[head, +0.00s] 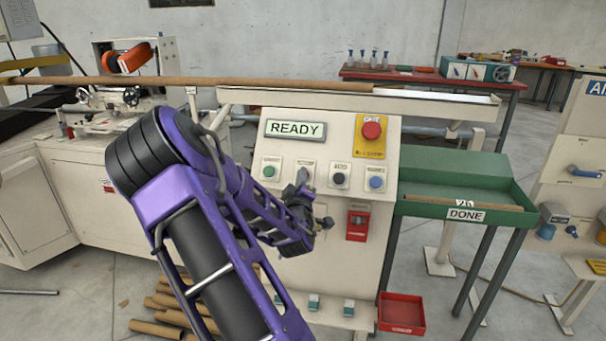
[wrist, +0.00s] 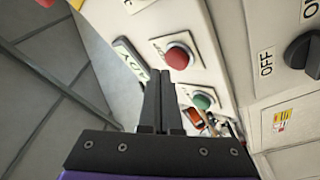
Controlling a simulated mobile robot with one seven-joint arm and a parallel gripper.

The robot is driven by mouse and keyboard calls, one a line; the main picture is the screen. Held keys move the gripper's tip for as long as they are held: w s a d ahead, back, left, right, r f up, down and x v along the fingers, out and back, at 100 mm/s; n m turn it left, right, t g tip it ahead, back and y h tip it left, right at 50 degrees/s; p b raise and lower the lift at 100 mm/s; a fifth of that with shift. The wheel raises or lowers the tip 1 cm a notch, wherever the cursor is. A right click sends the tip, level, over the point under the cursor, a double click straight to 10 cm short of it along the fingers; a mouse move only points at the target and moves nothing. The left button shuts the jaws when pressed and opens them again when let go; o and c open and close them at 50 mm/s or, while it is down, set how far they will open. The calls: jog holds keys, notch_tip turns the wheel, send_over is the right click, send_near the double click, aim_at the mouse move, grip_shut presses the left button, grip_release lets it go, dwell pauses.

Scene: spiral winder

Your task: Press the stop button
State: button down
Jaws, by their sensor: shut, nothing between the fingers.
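The cream control panel (head: 280,205) carries a row of buttons under a display reading READY (head: 296,129). In the wrist view a round red button (wrist: 178,57) sits on a white labelled plate, with a green button (wrist: 203,100) beside it. My gripper (wrist: 160,82) is shut and empty. Its fingertips show just below and left of the red button in that view, and they do not appear to touch it. In the head view my gripper (head: 303,180) is in front of the panel's button row, largely covering the button right of the green one (head: 270,171).
A black button (head: 340,179) and a blue button (head: 376,183) lie to the right. A larger red mushroom button (head: 371,130) stands on a yellow plate above them. A black OFF knob (wrist: 303,54) is at the wrist view's right. A green tray (head: 450,172) stands right of the panel.

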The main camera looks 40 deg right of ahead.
jog(key=shift+s+a+r+p, duration=1.25)
jog(key=shift+a+r, duration=0.2)
jog(key=shift+r, duration=0.1)
